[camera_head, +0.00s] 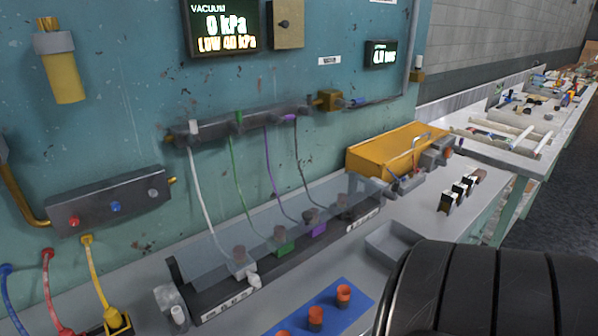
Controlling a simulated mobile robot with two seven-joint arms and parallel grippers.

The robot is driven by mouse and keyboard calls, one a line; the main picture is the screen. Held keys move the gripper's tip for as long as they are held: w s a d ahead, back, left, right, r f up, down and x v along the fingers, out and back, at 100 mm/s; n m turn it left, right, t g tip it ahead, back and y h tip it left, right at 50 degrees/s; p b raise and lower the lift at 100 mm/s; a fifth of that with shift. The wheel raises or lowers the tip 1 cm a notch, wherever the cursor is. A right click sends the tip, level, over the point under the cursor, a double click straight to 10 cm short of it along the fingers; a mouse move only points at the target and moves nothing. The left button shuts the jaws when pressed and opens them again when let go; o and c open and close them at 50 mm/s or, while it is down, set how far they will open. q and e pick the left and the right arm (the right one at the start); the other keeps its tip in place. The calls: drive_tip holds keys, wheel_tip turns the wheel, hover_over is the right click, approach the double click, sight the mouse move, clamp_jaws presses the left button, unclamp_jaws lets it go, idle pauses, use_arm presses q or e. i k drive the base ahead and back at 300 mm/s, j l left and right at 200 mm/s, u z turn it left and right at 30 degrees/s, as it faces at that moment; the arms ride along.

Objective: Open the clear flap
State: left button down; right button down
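The clear flap (325,197) is a long, see-through grey panel over the dark block (215,297) at the foot of the teal wall. It seems to lie down, sloping over the row of ports; its exact angle is hard to tell. Through or beside it show a white, a green, a purple and a dark tube, running down to fittings such as the green one (283,243) and the purple one (317,228). Neither gripper shows. A large black ribbed part at the lower right seems to be my own arm and hides the bench there.
A blue mat (335,317) with orange-topped pieces lies in front of the block. A grey tray (392,240) sits right of it. An orange box (395,148) stands beyond the flap's right end. Bare bench lies between the tray and the small dark blocks (460,190).

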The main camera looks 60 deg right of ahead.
sight(308, 216)
drive_tip(key=k+l+z, duration=0.1)
drive_tip(key=z, duration=1.75)
